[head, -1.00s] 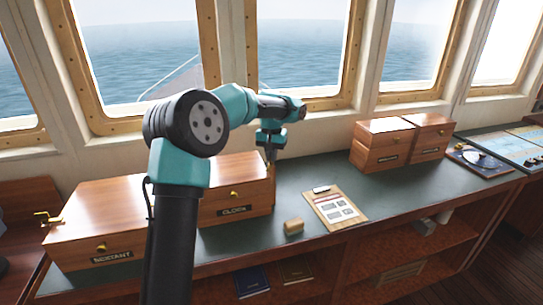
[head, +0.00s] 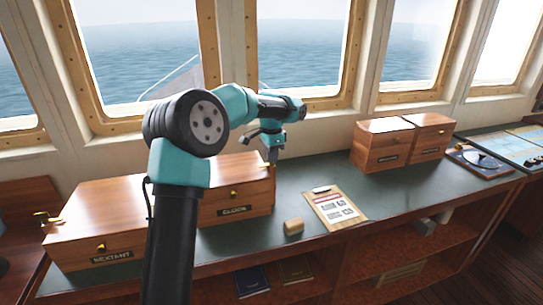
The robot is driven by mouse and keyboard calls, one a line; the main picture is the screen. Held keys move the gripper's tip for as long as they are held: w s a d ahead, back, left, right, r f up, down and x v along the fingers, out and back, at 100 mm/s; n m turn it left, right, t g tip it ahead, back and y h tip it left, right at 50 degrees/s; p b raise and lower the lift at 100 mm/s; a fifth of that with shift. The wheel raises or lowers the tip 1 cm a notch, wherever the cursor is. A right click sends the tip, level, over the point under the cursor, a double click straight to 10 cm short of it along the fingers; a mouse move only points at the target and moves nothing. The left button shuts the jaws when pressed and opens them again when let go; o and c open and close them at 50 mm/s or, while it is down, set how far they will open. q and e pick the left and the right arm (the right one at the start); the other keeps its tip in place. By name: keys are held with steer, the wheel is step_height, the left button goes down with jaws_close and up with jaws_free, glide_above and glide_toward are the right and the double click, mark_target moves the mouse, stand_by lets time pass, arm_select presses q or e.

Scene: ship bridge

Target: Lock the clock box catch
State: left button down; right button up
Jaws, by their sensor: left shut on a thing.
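The clock box (head: 250,200) is a reddish wooden box with a dark label reading CLOCK on its front. It stands on the green counter, partly hidden behind my left arm. A small brass knob or catch (head: 233,194) shows on its front above the label. My left gripper (head: 272,164) points down at the right end of the box, near its top edge. Its fingers are shut on a small brass-coloured part there, mostly hidden by the fingers. My right gripper is not in view.
The sextant box (head: 75,247) stands left of my arm, with a brass catch (head: 47,218) sticking out at its left. Two more wooden boxes (head: 382,157) stand farther right.

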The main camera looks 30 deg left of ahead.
arm_select(q)
steer(key=shift+m, duration=0.6)
steer(key=c, duration=1.3)
jaws_free()
steer(key=shift+r, duration=0.15)
step_height(320, 180, up, 17)
